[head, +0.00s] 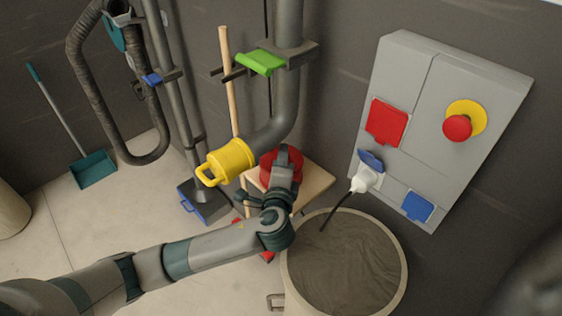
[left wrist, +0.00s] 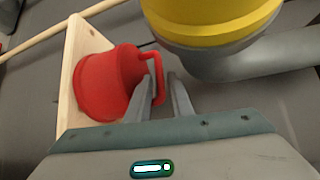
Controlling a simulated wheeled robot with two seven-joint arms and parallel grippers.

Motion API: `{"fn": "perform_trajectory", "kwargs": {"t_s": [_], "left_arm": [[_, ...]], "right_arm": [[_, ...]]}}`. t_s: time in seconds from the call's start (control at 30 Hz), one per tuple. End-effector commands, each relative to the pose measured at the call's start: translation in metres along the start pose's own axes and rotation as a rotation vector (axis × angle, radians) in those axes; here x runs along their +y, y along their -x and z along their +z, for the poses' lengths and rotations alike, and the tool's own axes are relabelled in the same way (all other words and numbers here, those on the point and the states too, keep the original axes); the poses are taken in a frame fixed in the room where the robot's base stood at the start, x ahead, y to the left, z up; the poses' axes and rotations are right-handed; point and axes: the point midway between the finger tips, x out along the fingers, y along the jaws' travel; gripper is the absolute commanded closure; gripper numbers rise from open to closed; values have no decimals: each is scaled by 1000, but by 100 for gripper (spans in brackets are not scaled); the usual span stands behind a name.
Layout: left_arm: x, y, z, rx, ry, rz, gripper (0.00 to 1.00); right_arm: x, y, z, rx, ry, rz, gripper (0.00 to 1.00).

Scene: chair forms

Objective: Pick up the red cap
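The red cap (head: 270,172) stands on a light wooden stand (head: 318,180) below the pipes, partly hidden by my left gripper (head: 287,158) in the head view. In the left wrist view, the red cap (left wrist: 100,85) has a loop handle on its face. My left gripper (left wrist: 162,80) is at that handle, with one finger on each side of the bar. The fingers are apart, and a narrow gap shows beside the bar. My right gripper is not in view.
A yellow cap (head: 231,160) on the bent grey pipe (head: 287,100) is close beside my left gripper. A round bin (head: 399,255) stands to the right, below a grey wall panel (head: 425,90) with a red button.

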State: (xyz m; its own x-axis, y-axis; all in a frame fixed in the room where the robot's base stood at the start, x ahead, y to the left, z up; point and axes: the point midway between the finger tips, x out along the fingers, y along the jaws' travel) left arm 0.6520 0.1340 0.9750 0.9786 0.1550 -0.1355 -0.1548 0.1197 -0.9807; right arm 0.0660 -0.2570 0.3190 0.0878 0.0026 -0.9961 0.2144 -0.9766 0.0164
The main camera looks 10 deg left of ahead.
Motion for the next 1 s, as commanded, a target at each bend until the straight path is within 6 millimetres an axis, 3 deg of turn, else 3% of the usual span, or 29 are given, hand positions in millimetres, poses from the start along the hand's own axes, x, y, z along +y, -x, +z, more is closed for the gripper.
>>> {"fn": "perform_trajectory", "kwargs": {"t_s": [0.47, 0.6, 1.0], "left_arm": [[0, -2, 0, 0, 1, 0, 80], [1, -2, 0, 0, 1, 0, 100], [1, -2, 0, 0, 0, 1, 100]], "right_arm": [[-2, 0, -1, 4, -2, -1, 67], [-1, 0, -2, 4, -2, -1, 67], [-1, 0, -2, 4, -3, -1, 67]]}}
